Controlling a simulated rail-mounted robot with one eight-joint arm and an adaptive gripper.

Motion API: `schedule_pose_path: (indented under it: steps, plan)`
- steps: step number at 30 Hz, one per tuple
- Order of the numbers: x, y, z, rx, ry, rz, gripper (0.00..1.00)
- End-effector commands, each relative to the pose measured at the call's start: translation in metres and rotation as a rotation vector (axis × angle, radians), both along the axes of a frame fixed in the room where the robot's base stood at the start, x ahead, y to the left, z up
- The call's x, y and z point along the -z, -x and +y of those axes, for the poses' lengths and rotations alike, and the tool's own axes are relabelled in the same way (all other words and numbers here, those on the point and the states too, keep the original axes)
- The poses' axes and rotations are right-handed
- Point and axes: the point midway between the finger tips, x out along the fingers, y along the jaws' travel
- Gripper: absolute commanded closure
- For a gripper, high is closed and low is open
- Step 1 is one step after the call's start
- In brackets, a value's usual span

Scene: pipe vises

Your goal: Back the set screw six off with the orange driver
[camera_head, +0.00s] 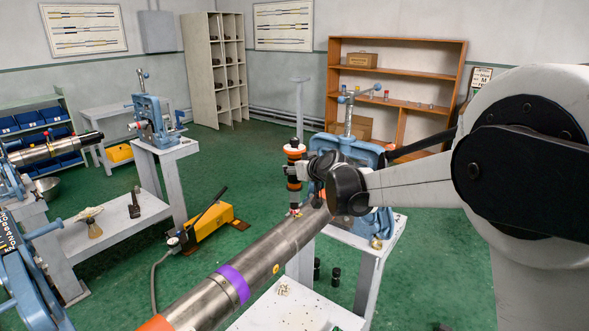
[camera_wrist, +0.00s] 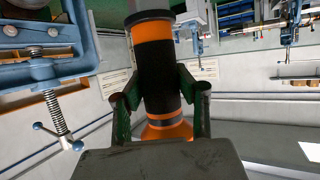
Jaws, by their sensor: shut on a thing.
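My gripper (camera_head: 306,168) is shut around the orange and black driver (camera_head: 293,171), which stands upright over the steel pipe (camera_head: 258,252). In the wrist view, the green-sided fingers (camera_wrist: 160,100) press on both sides of the driver's black grip (camera_wrist: 156,75). The driver's thin lower end reaches down to a small reddish fitting (camera_head: 296,212) on top of the pipe near its far end. I cannot tell whether the tip sits in a screw. No screw number is readable. The pipe has a purple band (camera_head: 232,284) and a small yellow dot (camera_head: 276,268).
A blue vise (camera_head: 352,150) stands right behind the driver on a pale stand. Another blue vise (camera_head: 151,120) is at the back left. A yellow hand pump (camera_head: 208,227) is on the green floor. A wooden shelf (camera_head: 396,75) stands at the back wall.

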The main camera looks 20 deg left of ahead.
Motion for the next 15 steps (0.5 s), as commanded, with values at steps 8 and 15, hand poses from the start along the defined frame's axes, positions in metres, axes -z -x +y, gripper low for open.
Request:
schedule_pose_path:
  steps: [8, 15]
  plan:
    - [0.001, 0.001, 0.0, -0.003, 0.003, 0.003, 1.0]
    - [-0.009, 0.001, 0.0, -0.002, 0.002, 0.002, 1.0]
